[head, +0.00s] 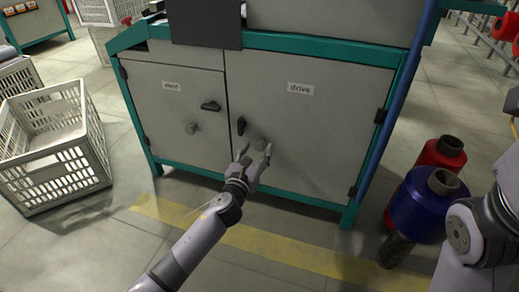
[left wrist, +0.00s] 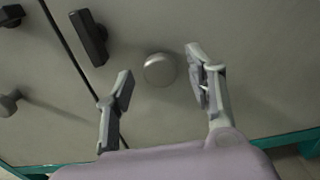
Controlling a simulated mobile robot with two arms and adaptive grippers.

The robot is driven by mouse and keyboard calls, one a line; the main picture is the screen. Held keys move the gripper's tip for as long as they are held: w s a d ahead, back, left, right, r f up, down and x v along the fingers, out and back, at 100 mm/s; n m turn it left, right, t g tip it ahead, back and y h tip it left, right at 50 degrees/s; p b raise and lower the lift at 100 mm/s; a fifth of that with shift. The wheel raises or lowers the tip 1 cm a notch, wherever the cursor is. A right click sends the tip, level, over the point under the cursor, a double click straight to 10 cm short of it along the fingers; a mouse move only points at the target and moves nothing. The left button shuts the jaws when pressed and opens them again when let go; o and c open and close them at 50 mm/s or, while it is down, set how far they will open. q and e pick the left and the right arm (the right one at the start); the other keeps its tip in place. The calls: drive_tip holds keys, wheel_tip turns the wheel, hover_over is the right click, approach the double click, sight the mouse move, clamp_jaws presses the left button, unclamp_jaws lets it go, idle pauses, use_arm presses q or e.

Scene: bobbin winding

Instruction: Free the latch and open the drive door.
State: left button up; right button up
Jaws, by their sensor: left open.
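The drive door (head: 310,120) is the right door of the grey cabinet, labelled "drive", and it looks closed. Its black latch handle (head: 241,125) sits near its left edge; it also shows in the left wrist view (left wrist: 90,37). A round grey knob (head: 259,143) is on the door to the right of and below the latch. My left gripper (head: 257,154) is open in front of the drive door. In the left wrist view the knob (left wrist: 159,70) appears between and beyond the open fingers, with no contact visible. My right gripper is out of view; part of my right arm shows at the right.
The left door (head: 175,105) has its own black latch (head: 210,106) and knob (head: 192,128). A white crate (head: 60,165) stands at left. Blue (head: 420,205) and red (head: 440,155) bobbins stand at right. A yellow floor stripe (head: 280,247) runs before the cabinet.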

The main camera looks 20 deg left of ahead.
sight(259, 147)
use_arm(q)
drive_tip(key=shift+w+b, duration=0.45)
drive_tip(key=shift+w, duration=1.1)
clamp_jaws()
